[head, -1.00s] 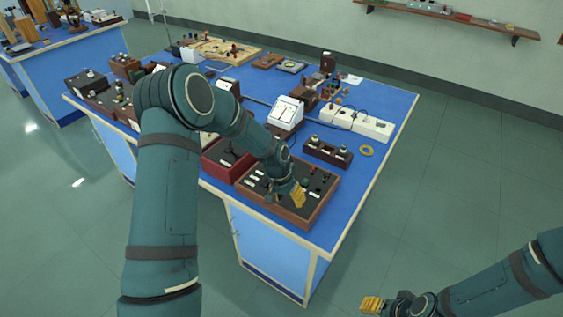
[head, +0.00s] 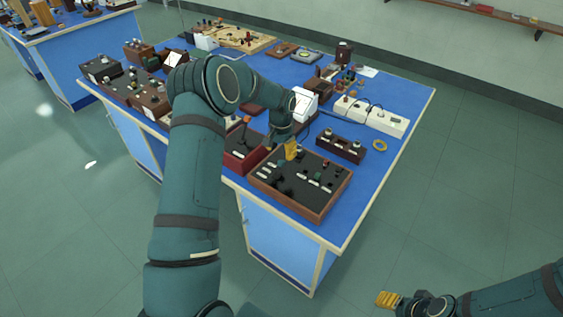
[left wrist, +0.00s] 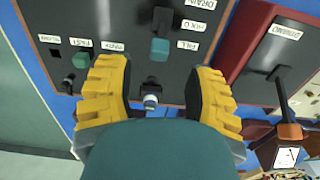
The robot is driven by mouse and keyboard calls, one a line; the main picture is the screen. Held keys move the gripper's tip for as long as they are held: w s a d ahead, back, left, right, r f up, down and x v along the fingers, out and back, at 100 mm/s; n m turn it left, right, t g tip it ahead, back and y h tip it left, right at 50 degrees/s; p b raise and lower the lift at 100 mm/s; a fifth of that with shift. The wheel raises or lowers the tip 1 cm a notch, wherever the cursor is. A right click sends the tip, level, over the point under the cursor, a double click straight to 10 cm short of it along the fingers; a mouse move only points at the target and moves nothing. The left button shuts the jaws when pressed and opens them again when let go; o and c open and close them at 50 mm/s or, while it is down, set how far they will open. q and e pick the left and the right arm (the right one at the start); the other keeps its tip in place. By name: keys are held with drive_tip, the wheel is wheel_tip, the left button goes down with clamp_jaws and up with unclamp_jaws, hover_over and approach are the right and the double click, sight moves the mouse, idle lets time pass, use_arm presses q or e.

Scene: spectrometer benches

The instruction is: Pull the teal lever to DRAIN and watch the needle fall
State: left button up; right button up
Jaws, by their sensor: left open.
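The teal lever (left wrist: 160,48) shows in the left wrist view as a teal knob on a dark stem, set in a dark panel (left wrist: 130,30). Labels DRAIN, HOLD and FILL run beside it; the knob is level with FILL. My left gripper (left wrist: 157,72) is open, its yellow fingers apart just below the knob, not touching it. A small pale-tipped switch (left wrist: 150,100) shows between the fingers. In the head view, my left gripper (head: 290,150) is at the back edge of the wood-framed panel (head: 325,200). My right gripper (head: 388,298) is low at right, off the bench. No needle is readable.
A red box (head: 238,158) with an orange-handled lever (head: 246,121) stands left of the panel.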

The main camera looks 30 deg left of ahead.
sight(281, 161)
use_arm(q)
drive_tip(key=shift+f, duration=2.75)
clamp_jaws()
